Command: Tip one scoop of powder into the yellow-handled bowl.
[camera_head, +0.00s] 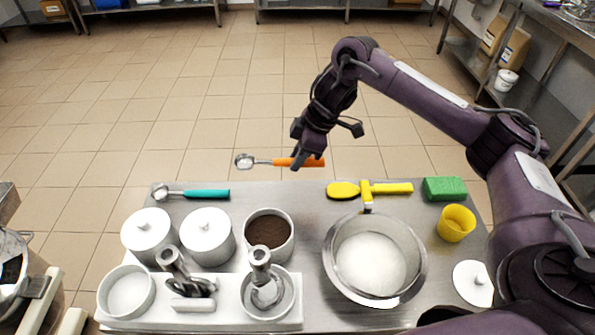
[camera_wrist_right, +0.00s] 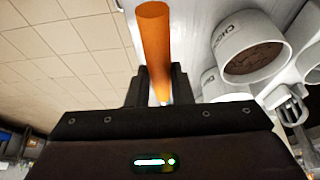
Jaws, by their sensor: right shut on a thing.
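My right gripper (camera_head: 308,160) is shut on the orange handle (camera_wrist_right: 155,45) of a metal scoop (camera_head: 245,161). The scoop is held level past the table's far edge, its head pointing left. I cannot tell whether the head holds powder. The yellow-handled bowl (camera_head: 330,243) is a wide metal bowl at right of centre on the table, with white contents. My left gripper is out of view.
Two lidded white pots (camera_head: 208,236) stand left of the powder. A teal-handled scoop (camera_head: 205,194) lies at the back left. A yellow spatula (camera_head: 343,190) lies behind the bowl. A green sponge (camera_head: 445,189), yellow cup (camera_head: 456,223) and white lid (camera_head: 473,283) are at right.

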